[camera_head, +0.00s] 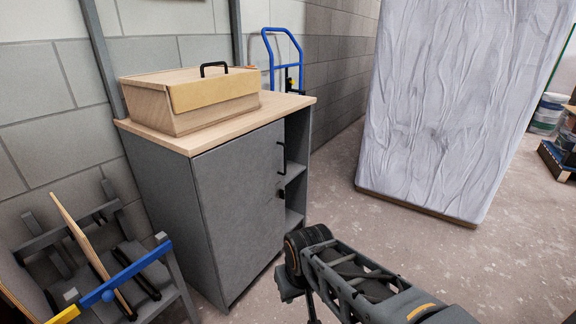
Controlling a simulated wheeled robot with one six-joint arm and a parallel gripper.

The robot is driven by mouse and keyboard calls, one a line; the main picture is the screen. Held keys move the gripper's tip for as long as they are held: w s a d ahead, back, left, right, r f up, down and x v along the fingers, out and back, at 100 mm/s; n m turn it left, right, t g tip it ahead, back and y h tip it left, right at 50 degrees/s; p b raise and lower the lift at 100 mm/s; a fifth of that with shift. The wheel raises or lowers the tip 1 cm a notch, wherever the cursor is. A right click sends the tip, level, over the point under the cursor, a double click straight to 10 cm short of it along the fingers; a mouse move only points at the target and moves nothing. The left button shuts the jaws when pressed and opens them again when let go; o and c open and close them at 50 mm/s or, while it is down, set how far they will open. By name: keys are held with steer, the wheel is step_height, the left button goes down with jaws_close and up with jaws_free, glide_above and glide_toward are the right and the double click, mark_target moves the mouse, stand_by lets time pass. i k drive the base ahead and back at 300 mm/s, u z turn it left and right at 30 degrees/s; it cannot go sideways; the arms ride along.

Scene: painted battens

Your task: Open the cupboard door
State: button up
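The cupboard (165,200) is grey with a pale wooden top and stands against the block wall at the left. Its flat grey door (238,205) looks shut, flush with the front. A black bar handle (282,158) sits upright near the door's right edge, high up. My arm comes in from the lower right, and its dark joint is in front of the cupboard's lower right part, apart from the handle. My gripper's fingertips cannot be made out in this view.
A wooden box (195,98) with a black handle sits on the cupboard top. Open shelves (295,175) are right of the door. A rack with boards (110,265) stands close at left. A blue hand truck (284,60) and a wrapped slab (455,105) stand behind.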

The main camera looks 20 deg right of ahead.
mark_target(239, 180)
steer(key=u, duration=0.3)
steer(key=i, duration=0.85)
steer(key=z, duration=0.55)
